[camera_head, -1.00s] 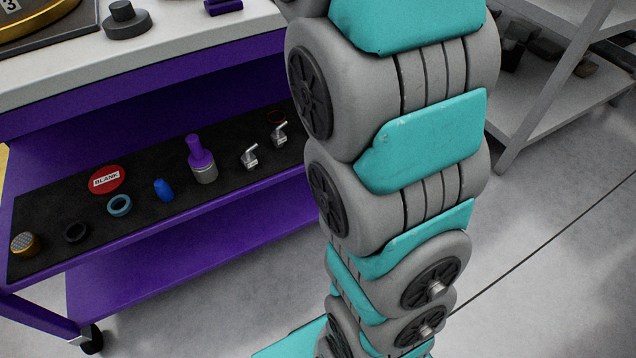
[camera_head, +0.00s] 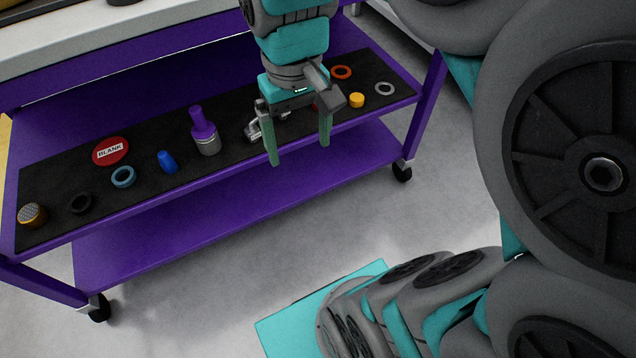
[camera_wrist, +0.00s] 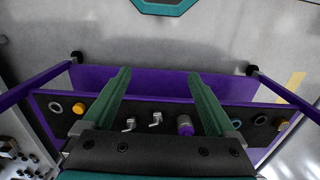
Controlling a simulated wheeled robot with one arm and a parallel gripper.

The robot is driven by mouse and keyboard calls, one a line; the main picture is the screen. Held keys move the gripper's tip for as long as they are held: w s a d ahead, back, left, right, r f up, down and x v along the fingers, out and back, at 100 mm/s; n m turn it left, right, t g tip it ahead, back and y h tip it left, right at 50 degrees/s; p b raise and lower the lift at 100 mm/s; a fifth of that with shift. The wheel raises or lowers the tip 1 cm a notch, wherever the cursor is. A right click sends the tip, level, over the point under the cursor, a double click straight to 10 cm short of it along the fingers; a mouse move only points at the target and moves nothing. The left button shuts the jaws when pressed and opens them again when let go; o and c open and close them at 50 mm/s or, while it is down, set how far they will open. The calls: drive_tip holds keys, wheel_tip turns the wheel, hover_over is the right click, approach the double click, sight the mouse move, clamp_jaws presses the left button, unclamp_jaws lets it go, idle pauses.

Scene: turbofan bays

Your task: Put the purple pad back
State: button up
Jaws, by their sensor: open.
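No separate purple pad is clear in the current views. The purple item on the black mat is a purple-topped tool with a grey cylindrical base (camera_head: 206,141), upright near the mat's middle. In the wrist view its purple top (camera_wrist: 186,131) shows beside the right finger. My gripper (camera_head: 299,152) is open and empty, fingers pointing down, in front of the mat's right half and to the right of this tool. In the wrist view my fingers (camera_wrist: 158,74) stand wide apart with nothing between their tips.
The black mat (camera_head: 235,110) lies on a purple trolley shelf (camera_head: 240,152). It holds a red BLANK disc (camera_head: 110,151), a teal ring (camera_head: 123,177), a blue plug (camera_head: 167,161), silver clips, an orange ring (camera_head: 342,72) and a yellow cap (camera_head: 356,100).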

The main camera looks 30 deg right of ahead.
drive_tip(key=s+f+g, duration=0.1)
drive_tip(key=s+f, duration=0.7)
drive_tip(key=s, duration=0.2)
drive_tip(key=shift+s+f, duration=0.25)
drive_tip(key=shift+f, duration=0.15)
drive_tip(key=shift+c, duration=0.2)
